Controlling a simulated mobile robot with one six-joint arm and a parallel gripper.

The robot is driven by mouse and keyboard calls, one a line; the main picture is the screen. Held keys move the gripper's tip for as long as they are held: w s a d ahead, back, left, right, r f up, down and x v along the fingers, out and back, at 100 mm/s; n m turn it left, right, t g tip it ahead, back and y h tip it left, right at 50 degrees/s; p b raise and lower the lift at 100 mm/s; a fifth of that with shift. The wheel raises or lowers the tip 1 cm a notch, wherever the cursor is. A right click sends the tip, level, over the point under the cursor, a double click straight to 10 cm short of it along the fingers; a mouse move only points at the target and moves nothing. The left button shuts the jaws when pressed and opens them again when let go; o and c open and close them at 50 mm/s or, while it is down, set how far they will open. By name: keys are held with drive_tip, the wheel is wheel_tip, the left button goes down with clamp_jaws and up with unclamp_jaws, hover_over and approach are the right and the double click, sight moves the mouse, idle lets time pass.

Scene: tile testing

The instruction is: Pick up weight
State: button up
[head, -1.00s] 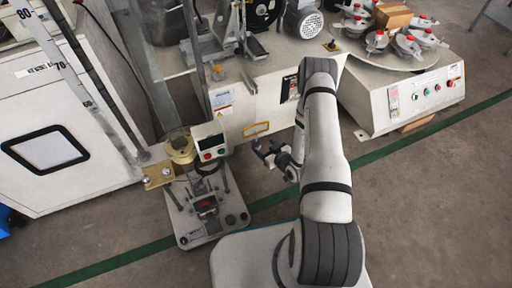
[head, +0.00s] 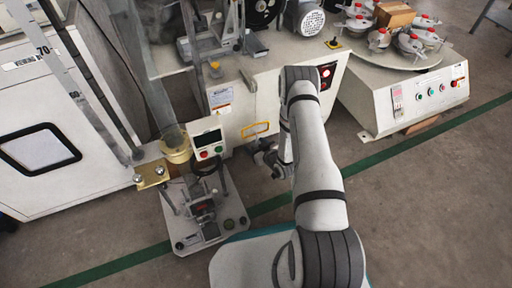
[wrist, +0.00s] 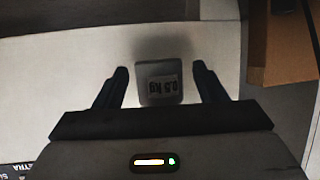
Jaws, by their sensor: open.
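My gripper (wrist: 160,69) is open, with one dark finger on each side of the weight. A gap shows between each finger and the weight. In the head view my gripper (head: 264,158) is low in front of the white machine, beside its yellow-framed opening. I cannot make out the weight in the head view.
A brown block or box edge (wrist: 283,45) stands at the right in the wrist view. In the head view, a drop tester base (head: 205,216) stands on the floor at left. A white machine with a round top (head: 420,95) stands at right. Open floor lies at lower right.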

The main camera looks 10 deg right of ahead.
drive_tip(key=shift+c, duration=0.5)
clamp_jaws()
drive_tip(key=shift+r, duration=0.1)
